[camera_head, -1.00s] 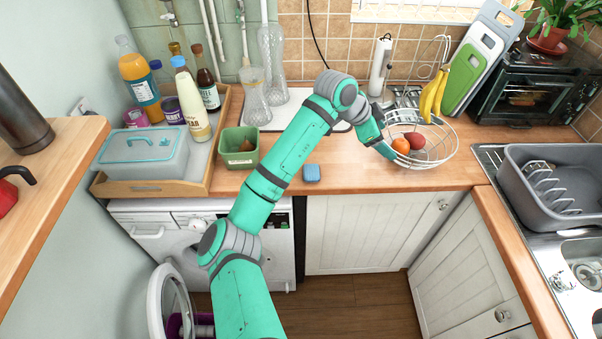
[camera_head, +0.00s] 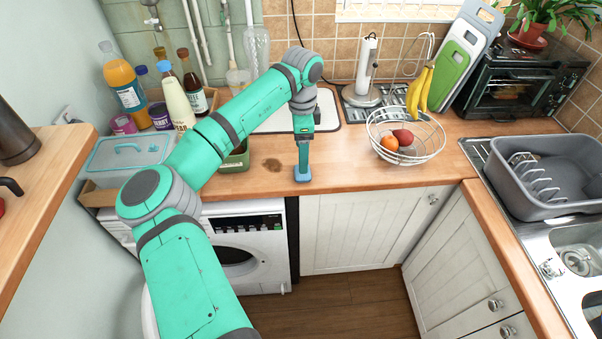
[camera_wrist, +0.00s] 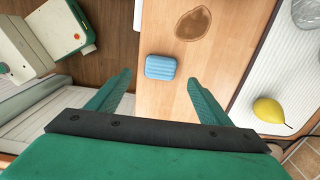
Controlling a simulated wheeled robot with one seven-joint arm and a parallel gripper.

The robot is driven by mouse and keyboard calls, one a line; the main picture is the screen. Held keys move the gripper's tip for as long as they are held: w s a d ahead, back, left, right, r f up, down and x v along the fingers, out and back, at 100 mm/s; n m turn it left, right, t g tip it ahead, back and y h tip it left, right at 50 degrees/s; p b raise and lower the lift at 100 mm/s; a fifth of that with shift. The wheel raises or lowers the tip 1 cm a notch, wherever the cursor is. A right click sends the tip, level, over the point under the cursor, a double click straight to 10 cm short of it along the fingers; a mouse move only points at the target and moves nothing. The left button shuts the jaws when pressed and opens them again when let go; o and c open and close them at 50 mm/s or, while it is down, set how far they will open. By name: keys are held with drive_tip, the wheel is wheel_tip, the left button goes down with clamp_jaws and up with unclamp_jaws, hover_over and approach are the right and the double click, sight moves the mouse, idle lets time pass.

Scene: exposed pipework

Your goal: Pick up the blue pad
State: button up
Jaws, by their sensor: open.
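The small blue pad (camera_head: 304,180) lies on the wooden counter near its front edge, in the head view partly covered by my gripper (camera_head: 303,166). In the wrist view the ribbed pad (camera_wrist: 160,67) shows whole, lined up with the gap between the two fingertips of my gripper (camera_wrist: 158,78). The fingers are spread apart and empty, pointing down over the pad. The exact height between the fingertips and the pad is hard to tell.
A green pot (camera_head: 236,158) stands left of my gripper, partly behind my arm. A wire fruit basket (camera_head: 405,150) stands to the right. A brown stain (camera_head: 272,165) marks the counter beside the pad. A yellow fruit (camera_wrist: 268,110) lies on a white surface.

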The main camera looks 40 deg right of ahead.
drive_tip(key=shift+w+f, duration=0.1)
drive_tip(key=shift+f, duration=3.5)
drive_tip(key=c, duration=1.2)
drive_tip(key=shift+r, duration=0.15)
drive_tip(key=shift+r, duration=0.6)
drive_tip(key=s+a+r, duration=0.2)
drive_tip(key=s+r, duration=0.2)
drive_tip(key=s+a+r, duration=0.3)
drive_tip(key=s, duration=0.1)
drive_tip(key=s+a+r, duration=0.2)
drive_tip(key=s+r, duration=0.2)
drive_tip(key=shift+a+r, duration=0.15)
drive_tip(key=shift+r, duration=0.15)
drive_tip(key=shift+o, duration=0.8)
drive_tip(key=shift+w, duration=0.15)
